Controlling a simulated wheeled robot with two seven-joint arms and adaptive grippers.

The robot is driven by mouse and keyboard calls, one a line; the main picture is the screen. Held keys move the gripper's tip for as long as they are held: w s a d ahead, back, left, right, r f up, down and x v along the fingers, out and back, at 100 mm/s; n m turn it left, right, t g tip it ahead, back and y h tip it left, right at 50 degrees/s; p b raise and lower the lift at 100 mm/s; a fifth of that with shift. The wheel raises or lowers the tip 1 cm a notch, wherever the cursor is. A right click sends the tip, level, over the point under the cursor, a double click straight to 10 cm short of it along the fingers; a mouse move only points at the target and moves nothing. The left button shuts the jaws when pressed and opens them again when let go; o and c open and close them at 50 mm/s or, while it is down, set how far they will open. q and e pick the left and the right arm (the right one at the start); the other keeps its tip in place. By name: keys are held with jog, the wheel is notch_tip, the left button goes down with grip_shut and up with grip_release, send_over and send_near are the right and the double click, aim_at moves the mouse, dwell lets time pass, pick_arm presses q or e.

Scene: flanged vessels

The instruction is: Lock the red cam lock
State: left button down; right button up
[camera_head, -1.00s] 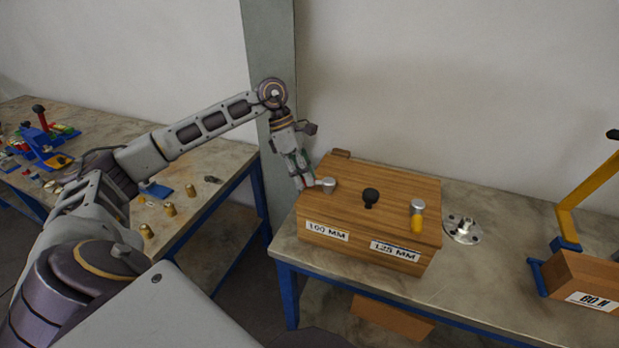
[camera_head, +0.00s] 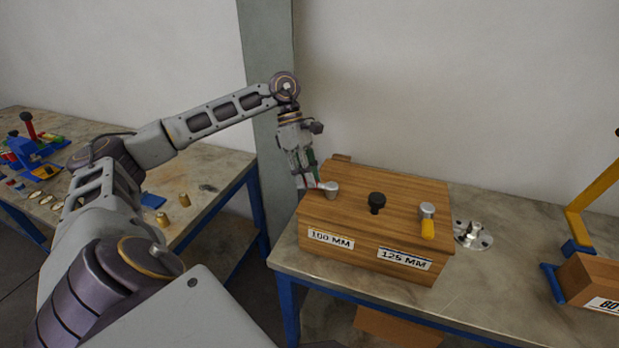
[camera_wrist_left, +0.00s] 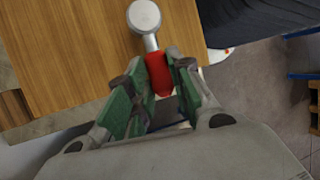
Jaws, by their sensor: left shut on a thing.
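The red cam lock has a round silver head (camera_head: 331,189) and a short red handle (camera_wrist_left: 159,74). It sits at the back left of the wooden box's top, near the box's left edge. In the head view the handle points left, toward my left gripper (camera_head: 309,181). In the left wrist view my left gripper (camera_wrist_left: 157,85) has its green-padded fingers on both sides of the red handle and is shut on it. The silver head (camera_wrist_left: 144,16) stands clear beyond the fingertips. The fingers hide part of the handle. My right gripper is not in view.
The wooden box (camera_head: 350,220) also carries a black knob (camera_head: 377,200) and a yellow-handled cam lock (camera_head: 427,222). A metal flange (camera_head: 472,235) lies right of the box. A yellow-and-blue frame (camera_head: 588,205) stands farther right. A grey pillar (camera_head: 265,60) rises behind my left arm.

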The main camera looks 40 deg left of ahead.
pick_arm(q)
jog(key=c, duration=1.3)
grip_release()
jog(key=shift+o, duration=0.2)
jog(key=v, duration=1.2)
jog(key=shift+w+r, duration=0.1)
jog(key=shift+r, duration=0.1)
